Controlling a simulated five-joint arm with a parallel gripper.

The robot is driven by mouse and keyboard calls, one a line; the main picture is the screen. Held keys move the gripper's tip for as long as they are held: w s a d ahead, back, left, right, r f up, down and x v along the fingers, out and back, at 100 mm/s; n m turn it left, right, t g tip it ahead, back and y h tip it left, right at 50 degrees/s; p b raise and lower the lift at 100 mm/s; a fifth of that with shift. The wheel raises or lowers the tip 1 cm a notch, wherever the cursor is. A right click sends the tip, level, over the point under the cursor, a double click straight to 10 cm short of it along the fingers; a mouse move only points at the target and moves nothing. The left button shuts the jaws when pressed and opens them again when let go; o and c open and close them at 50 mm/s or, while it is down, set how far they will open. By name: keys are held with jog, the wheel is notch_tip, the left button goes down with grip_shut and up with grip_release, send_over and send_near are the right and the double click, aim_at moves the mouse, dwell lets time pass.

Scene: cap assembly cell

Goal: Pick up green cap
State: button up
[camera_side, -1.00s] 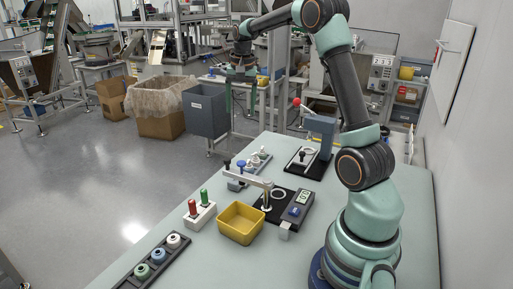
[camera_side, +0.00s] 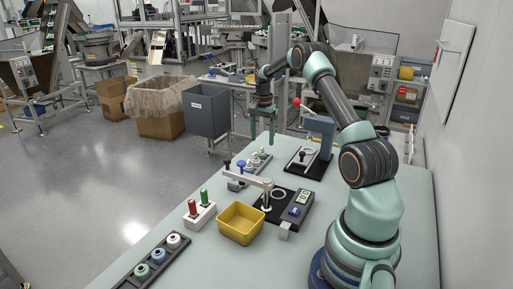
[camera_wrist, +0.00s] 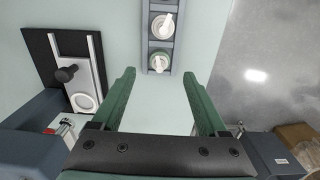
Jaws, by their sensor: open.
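A grey rack with white-topped parts (camera_side: 262,153) stands below my gripper. A white holder (camera_side: 201,217) with red and green pieces and a yellow bin (camera_side: 241,223) lie between it and the caps. A lever press (camera_side: 321,127) stands at the back right.

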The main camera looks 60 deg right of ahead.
aim_at(262, 148)
jog(key=shift+a+f, duration=0.1)
jog(key=shift+f, duration=2.6)
jog(key=c, duration=0.9)
